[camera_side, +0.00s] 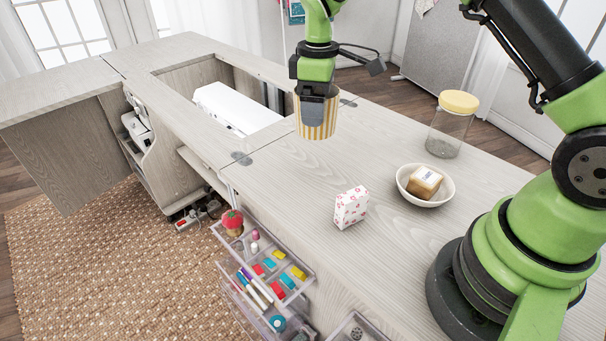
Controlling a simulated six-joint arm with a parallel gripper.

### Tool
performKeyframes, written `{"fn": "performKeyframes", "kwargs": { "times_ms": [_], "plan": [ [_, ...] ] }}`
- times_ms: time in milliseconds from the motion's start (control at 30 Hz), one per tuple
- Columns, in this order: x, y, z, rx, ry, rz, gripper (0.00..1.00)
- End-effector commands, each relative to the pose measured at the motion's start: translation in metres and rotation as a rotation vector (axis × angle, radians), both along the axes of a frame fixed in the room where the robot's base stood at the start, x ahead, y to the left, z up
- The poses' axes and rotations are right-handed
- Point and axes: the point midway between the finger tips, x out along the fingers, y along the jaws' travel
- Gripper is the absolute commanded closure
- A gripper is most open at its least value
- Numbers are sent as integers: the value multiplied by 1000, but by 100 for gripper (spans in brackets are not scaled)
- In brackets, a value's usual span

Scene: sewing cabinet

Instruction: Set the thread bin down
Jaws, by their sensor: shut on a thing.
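The thread bin (318,129) is a round cup with yellow and white stripes. It hangs upright below my gripper (314,92), near the back edge of the cabinet top (290,185). My gripper points down and is shut on the bin, its dark fingers over the near wall and rim. The inside of the bin is hidden. I cannot tell whether the bin's base touches the cabinet top or is a little above it.
A jar with a yellow lid (453,124), a white bowl (426,186) holding a brown block (424,182), and a small patterned box (351,207) stand on the right. A white machine (236,108) sits in the opening at left. An open drawer (262,262) holds supplies.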

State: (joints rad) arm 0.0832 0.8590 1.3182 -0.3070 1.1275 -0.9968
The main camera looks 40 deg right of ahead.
Motion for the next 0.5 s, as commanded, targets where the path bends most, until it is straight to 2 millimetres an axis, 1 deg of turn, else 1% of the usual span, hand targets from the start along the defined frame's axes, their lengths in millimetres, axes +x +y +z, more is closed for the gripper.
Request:
{"fn": "performKeyframes", "kwargs": {
  "times_ms": [33,100,200,267,400,500],
  "plan": [
    [-1,19,0,0,-1,57,35],
    [-2,37,0,1,1,113,35],
    [-4,53,-2,0,0,164,35],
    [-6,57,-10,0,4,177,35],
    [-6,58,-38,0,5,181,35],
    [-6,58,-54,0,3,179,35]
  ]
}}
